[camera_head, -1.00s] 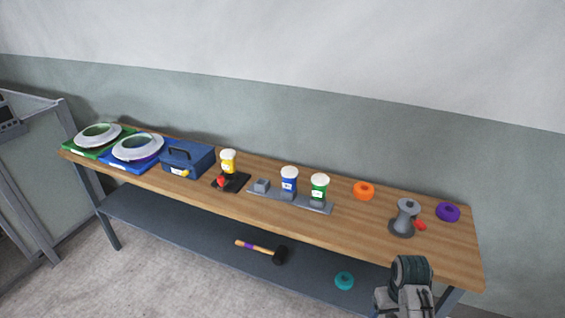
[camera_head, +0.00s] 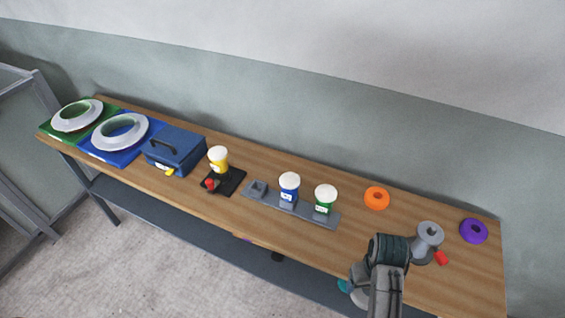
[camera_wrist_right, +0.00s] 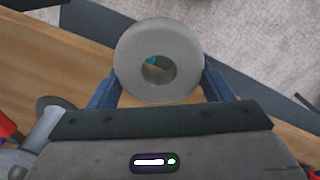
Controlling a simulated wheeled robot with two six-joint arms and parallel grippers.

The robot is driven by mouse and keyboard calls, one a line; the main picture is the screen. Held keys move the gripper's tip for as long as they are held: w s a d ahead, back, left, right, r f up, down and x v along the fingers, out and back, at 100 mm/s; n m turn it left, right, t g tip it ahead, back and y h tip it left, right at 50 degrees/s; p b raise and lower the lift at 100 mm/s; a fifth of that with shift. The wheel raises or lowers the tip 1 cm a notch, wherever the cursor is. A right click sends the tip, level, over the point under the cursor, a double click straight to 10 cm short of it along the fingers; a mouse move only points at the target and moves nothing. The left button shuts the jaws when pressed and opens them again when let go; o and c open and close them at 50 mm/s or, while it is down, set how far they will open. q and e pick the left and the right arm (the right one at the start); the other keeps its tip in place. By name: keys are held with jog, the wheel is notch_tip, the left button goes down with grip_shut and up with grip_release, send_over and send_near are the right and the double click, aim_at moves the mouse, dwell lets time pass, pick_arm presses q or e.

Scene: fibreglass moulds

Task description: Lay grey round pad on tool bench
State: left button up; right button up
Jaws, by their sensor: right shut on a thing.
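The grey round pad (camera_wrist_right: 133,55), a thick ring with a hole, is held between the two blue fingers of my right gripper (camera_wrist_right: 160,82) in the right wrist view. In the head view my right gripper (camera_head: 366,282) is at the bench's front edge, below the grey spool-shaped stand. Its fingers are mostly hidden behind the wrist there, and only a little grey shows beside it. The tool bench (camera_head: 450,285) has a wooden top, and bare wood and floor show behind the pad in the wrist view. My left gripper is not in view.
The grey stand (camera_head: 429,238) with a red part (camera_head: 441,258), an orange ring (camera_head: 377,198) and a purple ring (camera_head: 473,231) are on the right. Cups (camera_head: 289,186), a blue toolbox (camera_head: 175,150) and moulds (camera_head: 120,132) extend left. A teal ring (camera_head: 342,285) is below.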

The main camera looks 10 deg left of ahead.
send_over(360, 246)
jog(key=shift+s+f, duration=0.25)
jog(key=shift+f, duration=0.25)
jog(key=shift+w, duration=0.2)
jog(key=shift+f, duration=0.25)
notch_tip(360, 246, down, 3)
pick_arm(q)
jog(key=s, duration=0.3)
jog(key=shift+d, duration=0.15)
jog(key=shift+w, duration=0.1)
pick_arm(e)
jog(key=shift+f, duration=0.15)
